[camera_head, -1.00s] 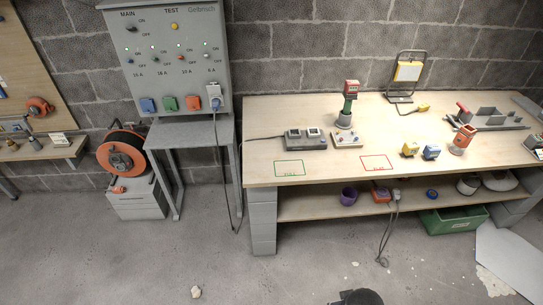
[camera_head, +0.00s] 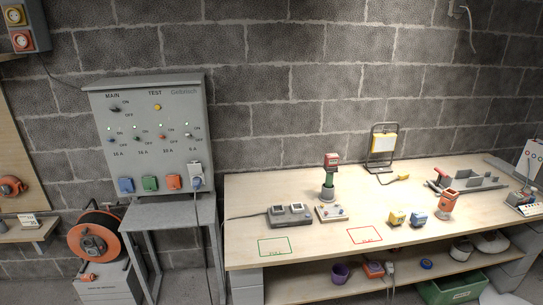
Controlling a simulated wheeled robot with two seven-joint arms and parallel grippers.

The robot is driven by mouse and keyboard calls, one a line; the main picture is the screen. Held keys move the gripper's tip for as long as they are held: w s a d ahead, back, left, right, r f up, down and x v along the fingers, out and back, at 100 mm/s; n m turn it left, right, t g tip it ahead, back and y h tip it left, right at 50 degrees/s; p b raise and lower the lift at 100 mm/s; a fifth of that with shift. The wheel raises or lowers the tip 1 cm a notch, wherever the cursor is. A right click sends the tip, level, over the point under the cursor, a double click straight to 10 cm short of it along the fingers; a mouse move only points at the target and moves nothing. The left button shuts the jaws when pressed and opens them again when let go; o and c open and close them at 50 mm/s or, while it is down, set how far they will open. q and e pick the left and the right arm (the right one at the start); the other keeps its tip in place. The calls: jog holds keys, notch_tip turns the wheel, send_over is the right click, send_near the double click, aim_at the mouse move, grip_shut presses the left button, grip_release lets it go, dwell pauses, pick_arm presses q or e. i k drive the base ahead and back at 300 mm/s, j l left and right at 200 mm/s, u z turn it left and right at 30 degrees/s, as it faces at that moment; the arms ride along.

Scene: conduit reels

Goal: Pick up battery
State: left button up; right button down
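A small yellow block (camera_head: 397,217) and a small blue block (camera_head: 418,219), which look like battery packs, stand side by side on the workbench (camera_head: 300,190). A dark charger-like unit with two bays (camera_head: 290,214) sits left of them, with a cable running off to the left. A green outlined rectangle marked FULL (camera_head: 274,247) and a red outlined rectangle (camera_head: 364,235) are on the bench's front part. A green and red tool (camera_head: 329,178) stands upright behind. Neither of my grippers is in view.
A work lamp (camera_head: 382,147) stands at the back. A grey switch panel (camera_head: 150,135) and an orange cable reel (camera_head: 95,243) are at the left. The front middle of the bench is clear.

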aim_at(396, 219)
jog(key=l+z, duration=0.1)
jog(key=z, duration=0.35)
jog(key=i+z, duration=0.1)
jog(key=z, duration=0.35)
jog(key=i+z, duration=0.1)
jog(key=z, duration=0.35)
